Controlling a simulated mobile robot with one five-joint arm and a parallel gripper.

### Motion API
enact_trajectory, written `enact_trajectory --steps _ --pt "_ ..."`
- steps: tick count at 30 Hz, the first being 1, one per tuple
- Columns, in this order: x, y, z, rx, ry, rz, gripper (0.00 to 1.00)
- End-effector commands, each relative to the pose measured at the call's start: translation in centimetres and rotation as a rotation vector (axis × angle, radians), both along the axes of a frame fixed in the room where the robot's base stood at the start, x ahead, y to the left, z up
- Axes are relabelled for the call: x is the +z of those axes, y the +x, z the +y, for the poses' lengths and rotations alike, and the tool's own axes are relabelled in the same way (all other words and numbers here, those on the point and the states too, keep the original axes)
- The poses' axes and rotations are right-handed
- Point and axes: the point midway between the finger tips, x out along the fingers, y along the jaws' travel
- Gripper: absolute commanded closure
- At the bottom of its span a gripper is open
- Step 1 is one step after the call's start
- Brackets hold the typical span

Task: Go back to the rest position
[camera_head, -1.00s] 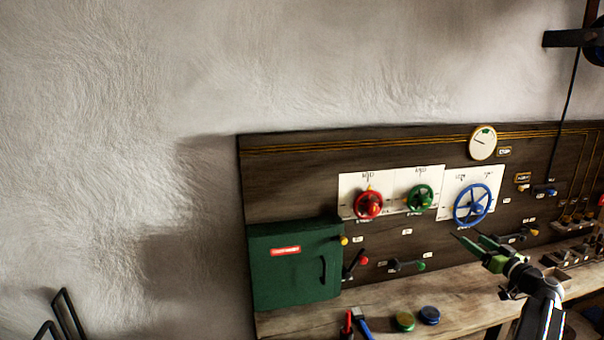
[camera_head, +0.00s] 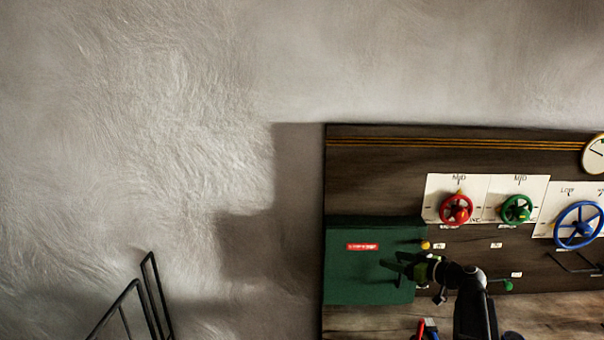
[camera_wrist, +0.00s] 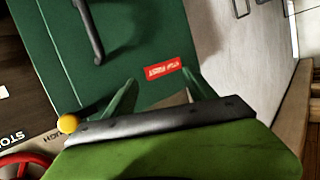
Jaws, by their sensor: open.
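My gripper (camera_head: 388,264) is open and empty, held in front of the right part of the green cabinet (camera_head: 345,285). Its fingers point left in the head view. In the wrist view the two fingertips of my gripper (camera_wrist: 160,88) stand apart, with the cabinet door (camera_wrist: 60,65) and its red label (camera_wrist: 163,70) beyond them. The dark door handle (camera_wrist: 88,30) shows there; in the head view my gripper covers that area. I cannot tell the distance from fingertips to door, but no contact shows.
A red wheel (camera_head: 456,209), a green wheel (camera_head: 517,209) and a blue wheel (camera_head: 579,226) sit on the dark panel. A yellow knob (camera_head: 425,245) is beside the cabinet. A wooden bench (camera_head: 370,322) runs below. Black metal rails (camera_head: 150,290) stand at lower left.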

Motion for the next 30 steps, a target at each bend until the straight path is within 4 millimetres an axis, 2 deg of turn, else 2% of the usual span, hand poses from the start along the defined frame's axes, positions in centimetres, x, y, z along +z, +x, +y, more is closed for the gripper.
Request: enact_trajectory --steps 1,3,6,9,11,12,14,16,18,20,22,24,30 --pt "-1.7 -0.6 4.8 0.064 -0.024 0.050 0.36" --pt "-4.0 -1.7 10.4 0.140 -0.064 0.134 0.36" --pt "-7.6 -4.4 17.6 0.231 -0.133 0.277 0.36" --pt "-11.3 -8.1 22.9 0.284 -0.222 0.440 0.36" --pt "-13.4 -10.8 25.1 0.290 -0.286 0.552 0.36" --pt "-14.9 -12.8 25.9 0.274 -0.335 0.636 0.36" --pt "-16.9 -15.8 26.0 0.212 -0.412 0.769 0.36" --pt "-18.4 -18.6 23.7 0.078 -0.484 0.915 0.36" --pt "-19.1 -20.7 20.4 -0.088 -0.524 1.035 0.36" --pt "-19.4 -22.0 18.3 -0.225 -0.539 1.115 0.36" --pt "-19.5 -22.6 16.9 -0.349 -0.530 1.176 0.36" --pt "-19.5 -22.9 16.6 -0.421 -0.498 1.214 0.36" --pt "-19.5 -22.9 16.1 -0.460 -0.465 1.230 0.36"
